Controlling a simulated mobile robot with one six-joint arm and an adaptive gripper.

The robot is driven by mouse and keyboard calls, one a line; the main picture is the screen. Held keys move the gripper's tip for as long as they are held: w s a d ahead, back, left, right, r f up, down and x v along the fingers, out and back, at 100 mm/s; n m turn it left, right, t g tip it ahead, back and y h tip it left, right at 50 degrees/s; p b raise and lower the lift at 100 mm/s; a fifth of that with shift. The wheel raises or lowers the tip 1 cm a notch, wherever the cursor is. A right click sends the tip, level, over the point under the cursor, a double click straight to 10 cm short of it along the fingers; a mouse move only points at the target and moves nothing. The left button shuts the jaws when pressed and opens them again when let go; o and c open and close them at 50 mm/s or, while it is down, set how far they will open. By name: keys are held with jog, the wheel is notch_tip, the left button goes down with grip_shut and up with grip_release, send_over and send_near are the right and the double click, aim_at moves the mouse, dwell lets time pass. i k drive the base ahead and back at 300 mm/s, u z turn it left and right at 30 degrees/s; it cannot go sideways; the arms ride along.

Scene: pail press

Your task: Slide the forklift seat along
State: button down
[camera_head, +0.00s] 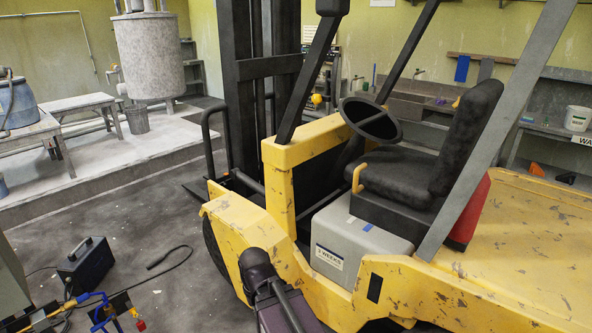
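The forklift seat (401,178) is black and worn, with an upright backrest (468,135). A small yellow handle (357,178) shows at the seat's front edge. The black steering wheel (370,119) is in front of the seat, to its left in the picture, with a gap between them. My gripper cannot be made out. A dark rounded part with a maroon body at the bottom centre, in front of the forklift's side, looks like my own arm.
Grey slanted cab posts (497,130) and a yellow side panel (395,282) frame the seat opening. A black box (85,265), a cable and coloured tools lie on the floor at left. Open floor lies between them and the forklift. A red part (467,212) is behind the seat.

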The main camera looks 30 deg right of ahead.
aim_at(413, 179)
jog(key=k, duration=1.35)
jog(key=z, duration=0.45)
jog(key=i, duration=1.6)
jog(key=u, duration=0.45)
